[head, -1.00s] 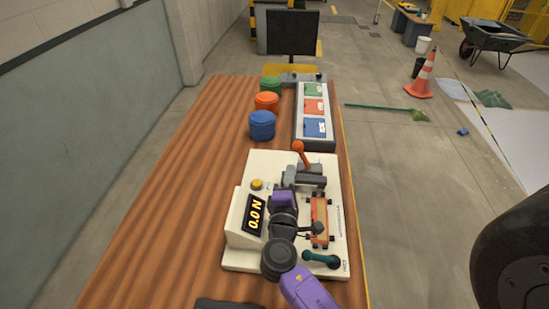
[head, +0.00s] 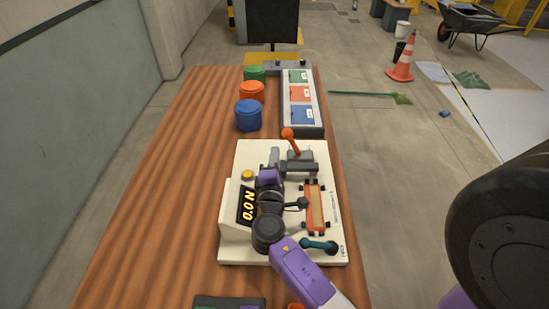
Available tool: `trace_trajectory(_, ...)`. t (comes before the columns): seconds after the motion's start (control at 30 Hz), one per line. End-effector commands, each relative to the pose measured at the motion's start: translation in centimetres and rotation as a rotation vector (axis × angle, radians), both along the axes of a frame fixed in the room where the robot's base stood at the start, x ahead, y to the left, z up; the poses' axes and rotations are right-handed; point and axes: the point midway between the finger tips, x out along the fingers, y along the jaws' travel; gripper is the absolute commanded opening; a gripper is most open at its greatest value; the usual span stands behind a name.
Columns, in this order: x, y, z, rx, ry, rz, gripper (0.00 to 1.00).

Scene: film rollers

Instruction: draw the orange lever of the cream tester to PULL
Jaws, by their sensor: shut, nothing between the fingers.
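The cream tester (head: 228,250) lies on the wooden table, its display (head: 247,206) reading 0.0 N. Its orange lever (head: 289,138) stands at the back of the tester, knob up and leaning slightly left. My gripper (head: 300,167) is shut and empty, low over the tester just in front of the lever's base; I cannot tell whether it touches the lever. My arm covers the middle of the tester. The lettering at the tester's right edge is too small to read surely.
A teal handle (head: 319,246) and an orange-framed part (head: 315,207) sit on the tester's right side, beside a yellow button (head: 247,175) at left. The table's left side is clear.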

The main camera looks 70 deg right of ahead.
Motion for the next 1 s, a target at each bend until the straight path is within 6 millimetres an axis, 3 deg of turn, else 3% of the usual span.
trace_trajectory(0.2,1.2,-3.6,0.2,0.001,-0.001,-0.003,0.00)
trace_trajectory(0.4,1.8,-5.4,0.2,0.000,-0.001,-0.002,0.00)
trace_trajectory(1.0,1.8,-5.7,0.2,0.007,-0.019,0.000,0.00)
